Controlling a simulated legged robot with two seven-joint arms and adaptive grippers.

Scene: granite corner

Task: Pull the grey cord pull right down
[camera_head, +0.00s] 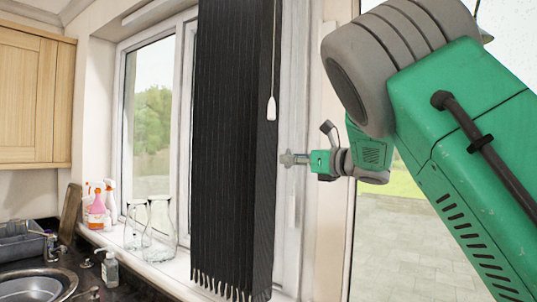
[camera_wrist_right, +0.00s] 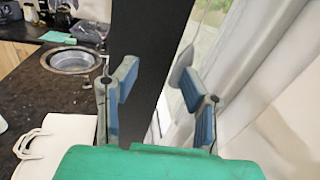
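The grey cord pull (camera_head: 271,108) hangs on a thin cord in front of the dark blind (camera_head: 232,140) in the head view. In the right wrist view the cord pull (camera_wrist_right: 181,65) shows beyond my fingers, close to the tip of the right-hand one; I cannot tell whether they touch. My right gripper (camera_head: 288,159) appears lower and to the right of the pull in the head view. In the wrist view the right gripper (camera_wrist_right: 156,80) has its two blue-padded fingers spread apart, with nothing held between them. My left gripper is not in view.
Glass bottles (camera_head: 158,230) and spray bottles (camera_head: 97,209) stand on the windowsill at left. A sink (camera_head: 30,288) is at lower left. The window frame and wall stand close to my right gripper.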

